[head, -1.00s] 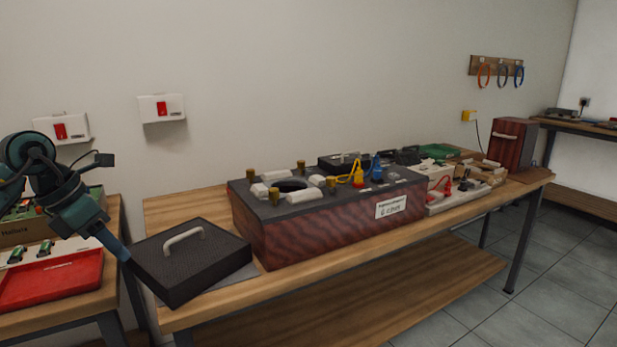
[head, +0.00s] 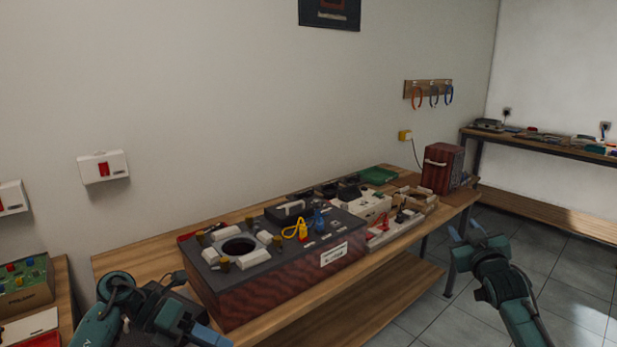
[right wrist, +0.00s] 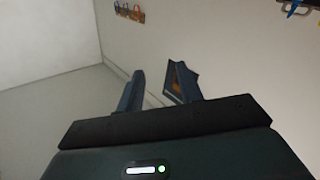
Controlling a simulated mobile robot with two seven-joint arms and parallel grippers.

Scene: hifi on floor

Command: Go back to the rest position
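My right gripper (head: 478,237) is raised at the right in the head view, in front of the floor and apart from the bench. In the right wrist view its two fingers (right wrist: 155,78) stand apart with nothing between them. My left arm shows at the bottom left of the head view, in front of the bench's near left end. Only part of my left gripper (head: 205,335) shows at the bottom edge, and its finger opening cannot be made out. No held object is visible at either gripper.
A wooden bench (head: 120,262) carries a dark red-sided hi-fi unit (head: 270,290), small trays and a reddish-brown box (head: 441,170). Another bench (head: 545,137) stands at the back right. Tiled floor (head: 580,240) is open at the right.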

